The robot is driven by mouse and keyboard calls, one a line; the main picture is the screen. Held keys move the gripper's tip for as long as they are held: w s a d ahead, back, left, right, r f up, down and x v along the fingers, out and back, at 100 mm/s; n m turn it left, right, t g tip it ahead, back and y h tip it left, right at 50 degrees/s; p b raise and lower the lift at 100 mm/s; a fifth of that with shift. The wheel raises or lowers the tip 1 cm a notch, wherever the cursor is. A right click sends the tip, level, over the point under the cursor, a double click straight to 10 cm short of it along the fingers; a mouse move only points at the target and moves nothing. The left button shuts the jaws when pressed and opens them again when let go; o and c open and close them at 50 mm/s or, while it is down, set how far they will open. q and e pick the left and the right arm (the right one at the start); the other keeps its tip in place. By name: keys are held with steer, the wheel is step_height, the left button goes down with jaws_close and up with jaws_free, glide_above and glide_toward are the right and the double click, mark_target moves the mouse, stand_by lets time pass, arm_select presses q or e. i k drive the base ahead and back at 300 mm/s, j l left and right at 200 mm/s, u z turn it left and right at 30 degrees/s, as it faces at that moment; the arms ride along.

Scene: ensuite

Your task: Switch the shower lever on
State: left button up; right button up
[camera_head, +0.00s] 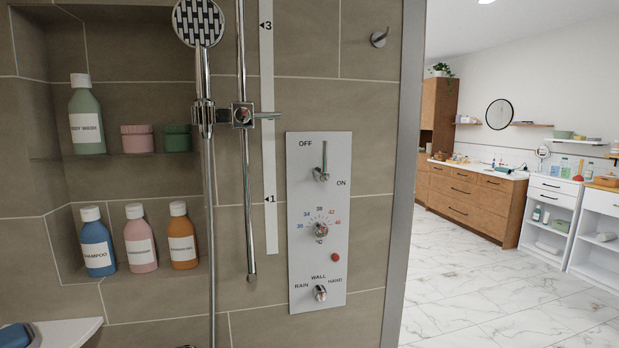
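The shower lever (322,165) is a small chrome handle at the top of a pale control panel (299,240) on the tiled wall. It points upward, its tip between the OFF label at upper left and the ON label at lower right. Below it on the panel are a temperature knob (321,229), a red button (335,257) and a RAIN/WALL/HAND selector (320,293). Neither of my grippers is in view.
The hand shower (199,22) and its riser rail (241,80) stand left of the panel. Bottles fill the wall niche, including a blue shampoo bottle (97,245). A grey vertical edge (403,170) bounds the wall at right, with open marble floor (465,280) beyond.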

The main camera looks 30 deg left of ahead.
mark_target(320, 173)
steer(key=u, duration=0.85)
